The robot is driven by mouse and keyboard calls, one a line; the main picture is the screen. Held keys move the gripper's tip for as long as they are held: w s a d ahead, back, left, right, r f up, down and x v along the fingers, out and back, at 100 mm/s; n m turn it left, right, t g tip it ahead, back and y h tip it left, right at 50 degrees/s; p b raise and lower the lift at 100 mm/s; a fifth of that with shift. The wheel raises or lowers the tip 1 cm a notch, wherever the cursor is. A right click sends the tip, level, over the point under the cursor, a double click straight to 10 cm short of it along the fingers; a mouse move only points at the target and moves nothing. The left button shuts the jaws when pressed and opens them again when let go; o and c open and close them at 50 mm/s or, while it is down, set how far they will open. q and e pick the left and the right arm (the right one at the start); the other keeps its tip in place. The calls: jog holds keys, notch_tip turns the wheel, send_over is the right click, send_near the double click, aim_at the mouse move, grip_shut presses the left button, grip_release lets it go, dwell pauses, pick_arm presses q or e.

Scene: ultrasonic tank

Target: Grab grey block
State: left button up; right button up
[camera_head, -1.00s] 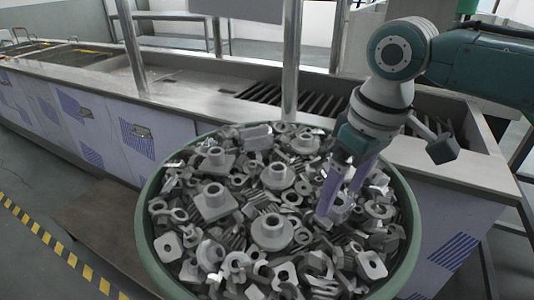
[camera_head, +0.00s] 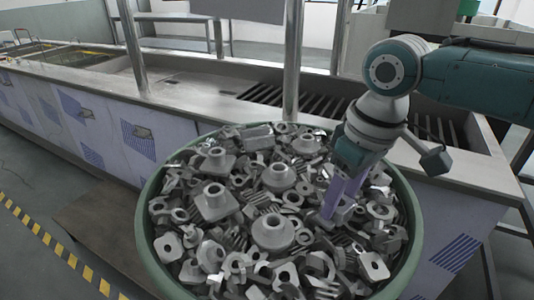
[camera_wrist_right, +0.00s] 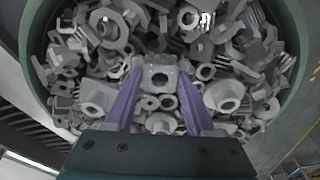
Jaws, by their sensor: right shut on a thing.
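A grey block (camera_wrist_right: 159,78) with a round hole in its face sits between the two purple fingers of my right gripper (camera_wrist_right: 159,66) in the right wrist view. My right gripper (camera_head: 338,205) is shut on this block, low in the pile at the right side of the green bin. In the head view the fingers and neighbouring parts hide most of the block. Whether it is clear of the parts under it I cannot tell. My left gripper is not in view.
The round green bin (camera_head: 147,220) is full of loose grey metal parts, including several flanged pieces (camera_head: 272,232) close to the fingers. Its rim surrounds the gripper. A long metal tank counter (camera_head: 200,98) with a slotted grate stands behind, with upright posts (camera_head: 292,60).

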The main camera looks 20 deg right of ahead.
grip_shut()
